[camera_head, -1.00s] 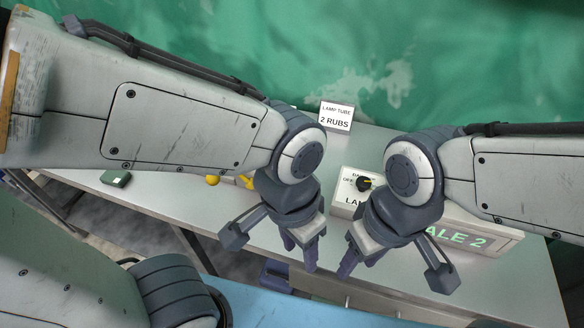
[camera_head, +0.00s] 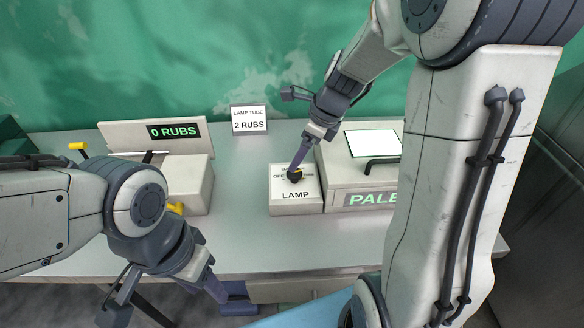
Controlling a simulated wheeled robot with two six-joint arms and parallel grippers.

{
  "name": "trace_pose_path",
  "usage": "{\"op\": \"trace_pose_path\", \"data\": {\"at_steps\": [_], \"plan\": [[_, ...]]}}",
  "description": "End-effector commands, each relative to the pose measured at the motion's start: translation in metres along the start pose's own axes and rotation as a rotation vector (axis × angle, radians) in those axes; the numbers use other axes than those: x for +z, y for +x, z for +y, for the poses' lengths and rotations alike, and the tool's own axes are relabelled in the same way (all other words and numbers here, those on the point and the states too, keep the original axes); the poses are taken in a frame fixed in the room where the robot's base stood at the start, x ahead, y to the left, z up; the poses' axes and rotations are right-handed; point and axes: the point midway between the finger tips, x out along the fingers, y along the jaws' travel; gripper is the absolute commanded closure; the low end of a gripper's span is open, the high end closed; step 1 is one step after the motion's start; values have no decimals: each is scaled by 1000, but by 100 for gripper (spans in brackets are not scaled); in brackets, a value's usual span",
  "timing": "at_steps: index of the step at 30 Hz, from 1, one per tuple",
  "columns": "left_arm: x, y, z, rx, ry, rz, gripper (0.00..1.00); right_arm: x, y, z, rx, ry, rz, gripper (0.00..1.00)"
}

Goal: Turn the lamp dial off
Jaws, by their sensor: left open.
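The lamp box (camera_head: 296,207) is a pale box labelled LAMP at the middle of the table. Its dark dial (camera_head: 296,179) is on the top face, largely covered by my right gripper (camera_head: 294,173). The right fingertips are at the dial, pointing down; the fingers overlap from this side, so I cannot tell whether they grip it. The writing around the dial, including an OFF mark, is partly hidden, and the dial's setting is unclear. My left gripper (camera_head: 217,290) is open and empty, at the table's front edge, well left of and below the lamp box.
A box with a 0 RUBS display (camera_head: 173,131) and yellow knobs stands left. A LAMP TUBE 2 RUBS sign (camera_head: 249,120) stands behind. A box marked PALE (camera_head: 372,200), with a handle, adjoins the lamp box on the right. Bare table (camera_head: 238,190) lies between the left and lamp boxes.

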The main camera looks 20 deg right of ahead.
Motion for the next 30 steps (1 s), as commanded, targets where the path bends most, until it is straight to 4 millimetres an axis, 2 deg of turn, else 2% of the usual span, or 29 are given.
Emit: {"op": "trace_pose_path", "data": {"at_steps": [1,3,6,8,21,25,30], "plan": [[0,3,0,0,0,0,50,-9,3,-13,-15,99,-6,16],[0,4,0,0,0,0,50,-14,4,-23,-27,186,-13,16],[0,5,0,0,0,0,50,-17,10,-28,-32,236,-17,16],[0,5,0,0,0,0,50,-16,16,-29,-32,240,-17,16],[1,17,-1,0,0,0,50,-15,94,-30,-30,233,-16,16],[1,18,-1,0,0,0,50,-14,104,-30,-31,231,-16,16],[1,19,-1,0,0,0,50,-14,108,-31,-33,231,-17,16]]}}
